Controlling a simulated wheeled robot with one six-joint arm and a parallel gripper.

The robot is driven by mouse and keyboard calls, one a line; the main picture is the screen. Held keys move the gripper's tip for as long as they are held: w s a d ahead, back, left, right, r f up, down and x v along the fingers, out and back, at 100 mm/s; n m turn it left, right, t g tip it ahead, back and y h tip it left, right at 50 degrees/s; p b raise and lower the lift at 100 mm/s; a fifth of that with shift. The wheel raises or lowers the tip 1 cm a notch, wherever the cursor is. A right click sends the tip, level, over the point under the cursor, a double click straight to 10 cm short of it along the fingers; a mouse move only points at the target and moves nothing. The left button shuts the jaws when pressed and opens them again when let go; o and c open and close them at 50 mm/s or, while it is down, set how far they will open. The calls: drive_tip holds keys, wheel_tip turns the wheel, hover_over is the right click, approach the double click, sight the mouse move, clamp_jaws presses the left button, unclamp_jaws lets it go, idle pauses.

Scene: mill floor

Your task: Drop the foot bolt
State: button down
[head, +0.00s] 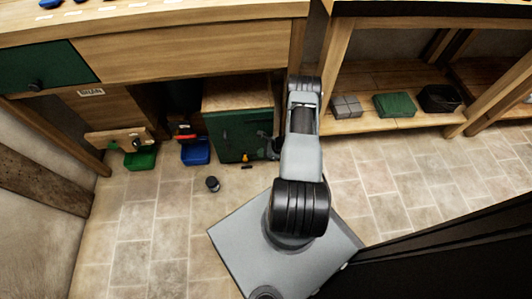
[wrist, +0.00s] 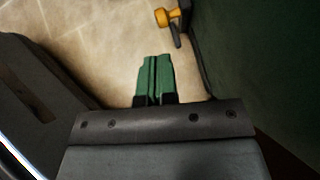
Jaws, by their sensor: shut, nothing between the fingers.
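The foot bolt (wrist: 164,17) shows at the top of the wrist view as a yellow-orange knob on a dark fitting, low beside a dark green panel. In the head view the yellow knob (head: 245,158) sits at the bottom of the green cabinet door (head: 232,134). I cannot tell whether the bolt is up or down. My gripper's green fingers (wrist: 154,78) are together and empty, pointing towards the floor short of the bolt and not touching it. In the head view my gripper (head: 270,149) is small, dark and partly hidden at the cabinet's right side.
A blue bin (head: 195,151) and a green bin (head: 141,159) stand left of the cabinet. A small dark cylinder (head: 213,184) is on the tiled floor in front. The bench (head: 190,47) overhangs the cabinet. A shelf (head: 363,123) holding several items is at the right.

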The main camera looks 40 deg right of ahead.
sight(246, 160)
drive_tip(key=b+x, duration=0.3)
drive_tip(key=x, duration=0.5)
drive_tip(key=shift+f, duration=0.15)
